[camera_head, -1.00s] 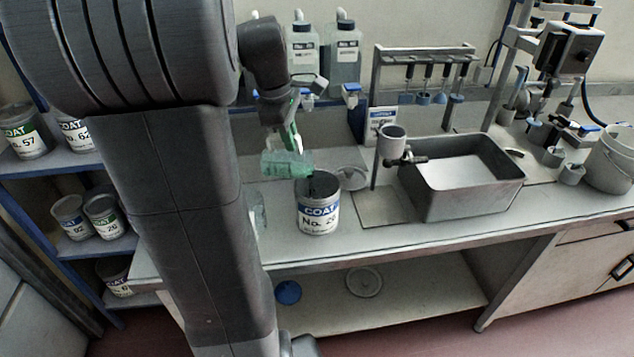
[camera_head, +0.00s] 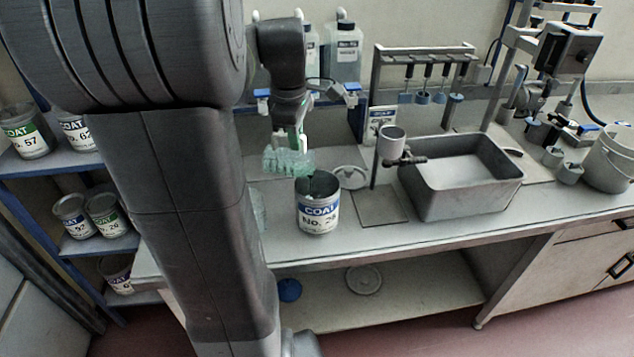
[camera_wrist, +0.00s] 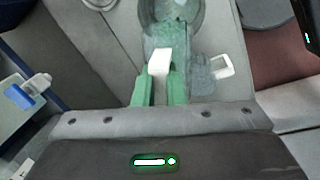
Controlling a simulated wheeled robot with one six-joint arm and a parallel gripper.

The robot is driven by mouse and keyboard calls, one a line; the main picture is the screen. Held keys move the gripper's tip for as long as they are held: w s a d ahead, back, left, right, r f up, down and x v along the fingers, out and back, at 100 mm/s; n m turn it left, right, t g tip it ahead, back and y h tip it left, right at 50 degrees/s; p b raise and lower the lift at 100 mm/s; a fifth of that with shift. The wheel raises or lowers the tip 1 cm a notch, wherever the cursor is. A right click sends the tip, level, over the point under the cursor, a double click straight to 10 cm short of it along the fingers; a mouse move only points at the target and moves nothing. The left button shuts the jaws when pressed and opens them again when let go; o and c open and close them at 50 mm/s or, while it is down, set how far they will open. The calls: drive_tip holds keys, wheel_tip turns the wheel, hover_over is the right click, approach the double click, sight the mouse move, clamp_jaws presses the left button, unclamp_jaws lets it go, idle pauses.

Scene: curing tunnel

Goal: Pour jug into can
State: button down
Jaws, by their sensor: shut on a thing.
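The jug (camera_head: 283,161) is translucent green and lies tipped over, its right end close above the left rim of the can. My gripper (camera_head: 298,140) is shut on the jug's handle from above. In the wrist view the green fingers (camera_wrist: 158,84) close around the white handle (camera_wrist: 160,62), with the jug body (camera_wrist: 170,42) beyond. The can (camera_head: 318,213) is grey with a blue and white COAT label and stands open and upright on the bench. Its opening also shows at the top of the wrist view (camera_wrist: 190,14). I cannot tell whether liquid is flowing.
A round lid (camera_head: 351,177) lies behind the can. A flat plate (camera_head: 380,207) and a cup on a stand (camera_head: 391,137) are to its right, then a grey basin (camera_head: 462,208). A clear vessel (camera_head: 259,208) stands left of the can, partly hidden by my arm.

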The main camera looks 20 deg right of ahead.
drive_tip(key=shift+s+d+r+t+y+p, duration=0.2)
drive_tip(key=shift+s+d+t+y+p, duration=0.35)
drive_tip(key=shift+d+y, duration=0.25)
idle(0.6)
